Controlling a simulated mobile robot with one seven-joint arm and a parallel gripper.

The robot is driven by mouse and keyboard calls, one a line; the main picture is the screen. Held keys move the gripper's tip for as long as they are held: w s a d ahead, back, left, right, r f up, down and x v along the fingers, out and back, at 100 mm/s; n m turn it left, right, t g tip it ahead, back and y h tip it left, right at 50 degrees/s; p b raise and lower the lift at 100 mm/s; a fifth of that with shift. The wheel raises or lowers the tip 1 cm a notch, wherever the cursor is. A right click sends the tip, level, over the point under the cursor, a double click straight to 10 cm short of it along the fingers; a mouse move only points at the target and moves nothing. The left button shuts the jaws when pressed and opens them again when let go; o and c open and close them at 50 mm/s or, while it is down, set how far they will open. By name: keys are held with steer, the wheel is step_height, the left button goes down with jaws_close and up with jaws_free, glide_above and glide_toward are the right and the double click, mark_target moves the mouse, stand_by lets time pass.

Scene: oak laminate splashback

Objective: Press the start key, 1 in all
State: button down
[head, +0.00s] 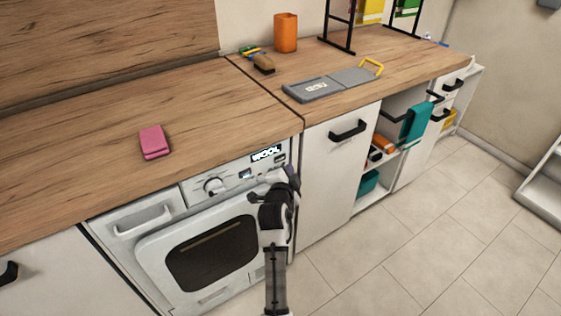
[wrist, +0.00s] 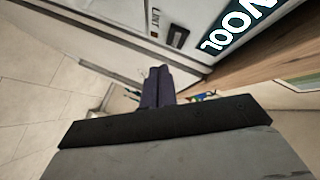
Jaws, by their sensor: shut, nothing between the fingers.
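The white washing machine (head: 150,262) stands under the wooden counter. Its control panel has a knob (head: 214,186) and a lit display (head: 266,153) reading "WOOL". The display also shows in the wrist view (wrist: 236,27). A small dark key (head: 245,174) sits below left of the display, and another small control (head: 281,158) is to its right. I cannot read which is the start key. My gripper (head: 293,176) is shut and empty, in front of the panel's right end. In the wrist view its dark fingers (wrist: 158,78) lie beside the panel edge, near a small panel control (wrist: 178,36); contact cannot be told.
The counter edge overhangs just above the panel. A pink sponge (head: 153,141) lies on the counter. An orange cup (head: 286,32) and a grey board (head: 320,87) are further back. A white cabinet (head: 330,180) adjoins on the right. The tiled floor (head: 420,245) is clear.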

mark_target(285, 158)
steer(key=shift+w+a+b, duration=0.3)
steer(key=shift+w+a, duration=0.35)
steer(key=shift+w, duration=0.2)
stand_by(1.5)
steer(key=shift+w+a+b, duration=0.25)
steer(key=shift+w+b, duration=0.1)
steer(key=shift+w+a, duration=0.2)
steer(key=shift+w, duration=0.05)
stand_by(0.6)
steer(key=shift+s+d, duration=0.1)
stand_by(0.4)
steer(key=shift+s+d, duration=0.35)
steer(key=shift+s, duration=0.2)
steer(key=s+d, duration=0.1)
steer(key=s, duration=0.1)
steer(key=s+d+p, duration=0.1)
steer(key=s+d, duration=0.1)
stand_by(0.3)
